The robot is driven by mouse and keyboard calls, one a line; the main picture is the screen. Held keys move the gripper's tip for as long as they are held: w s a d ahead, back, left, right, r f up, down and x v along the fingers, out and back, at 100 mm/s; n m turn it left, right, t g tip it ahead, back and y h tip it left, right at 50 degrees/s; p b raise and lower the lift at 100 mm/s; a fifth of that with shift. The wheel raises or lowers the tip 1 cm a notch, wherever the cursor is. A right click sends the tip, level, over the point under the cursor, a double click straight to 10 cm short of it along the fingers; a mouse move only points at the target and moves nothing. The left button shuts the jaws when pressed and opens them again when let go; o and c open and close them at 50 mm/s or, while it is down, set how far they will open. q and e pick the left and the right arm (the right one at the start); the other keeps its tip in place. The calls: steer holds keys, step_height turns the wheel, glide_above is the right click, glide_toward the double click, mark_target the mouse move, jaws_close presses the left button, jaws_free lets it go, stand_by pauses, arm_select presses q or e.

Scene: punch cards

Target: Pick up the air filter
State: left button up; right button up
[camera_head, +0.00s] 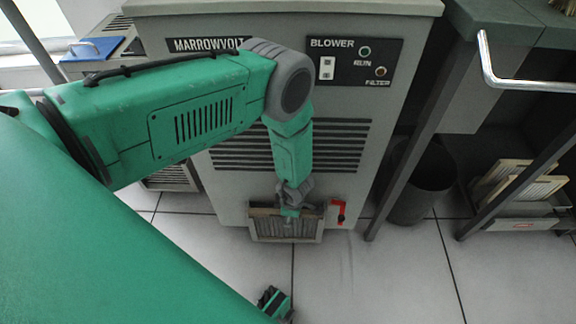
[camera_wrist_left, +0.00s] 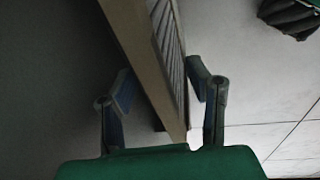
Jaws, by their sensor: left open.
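The air filter (camera_head: 287,229) is a pleated grey panel in a tan frame, low on the front of the grey blower cabinet. My left gripper (camera_head: 291,208) reaches down from above to the filter's top edge. In the left wrist view the gripper (camera_wrist_left: 161,75) is open, with one finger on each side of the filter's frame (camera_wrist_left: 138,58). The frame runs between the fingers at a slant. I cannot tell whether either finger touches it. My right gripper does not show clearly in any view.
A red latch (camera_head: 337,212) sits right of the filter on the blower cabinet (camera_head: 230,215). A dark bin (camera_head: 423,185) stands to the right, beside a table leg. Tan-framed panels (camera_head: 520,187) stand in a tray farther right. The tiled floor in front is mostly clear.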

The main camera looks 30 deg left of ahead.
arm_select(q)
steer(key=shift+a, duration=0.2)
steer(key=c, duration=0.5)
steer(key=shift+a+f, duration=0.15)
steer(key=shift+a, duration=0.1)
jaws_close()
steer(key=shift+s, duration=0.1)
steer(key=shift+r, duration=0.2)
steer(key=shift+a+r+p, duration=0.1)
steer(key=shift+r+p, duration=0.2)
step_height(320, 180, up, 18)
steer(key=p, duration=0.7)
steer(key=s+d+p, duration=0.1)
steer(key=s+d, duration=0.3)
steer(key=s, duration=0.3)
steer(key=s+d+f+p, duration=0.1)
steer(key=s+d+p, duration=0.1)
steer(key=s+d, duration=0.3)
steer(key=s, duration=0.3)
steer(key=shift+s+d, duration=0.15)
steer(key=shift+d, duration=0.15)
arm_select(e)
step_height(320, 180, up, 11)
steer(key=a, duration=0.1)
